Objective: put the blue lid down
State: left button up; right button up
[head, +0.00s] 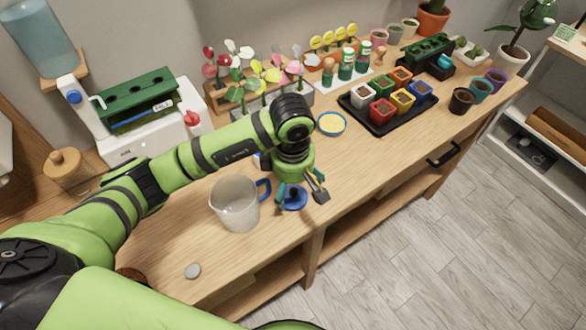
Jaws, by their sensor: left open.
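The blue lid (295,201) lies on the wooden bench top near its front edge, with its knob up. My left gripper (300,197) is directly over the lid, with its fingers spread apart on either side of the knob. It is open, and the fingers do not appear to press on the knob. Part of the lid is hidden by the gripper. My right gripper is not in view.
A clear jug (235,205) with a blue handle stands close to the left of the lid. A bowl of yellow contents (332,124) and a black tray (375,126) of coloured pots are farther back. Bench right of the lid is clear.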

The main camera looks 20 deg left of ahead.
aim_at(293, 191)
pick_arm(q)
notch_tip(293, 191, up, 10)
jog(key=b, duration=0.1)
jog(key=shift+b, duration=0.4)
jog(key=shift+s, duration=0.1)
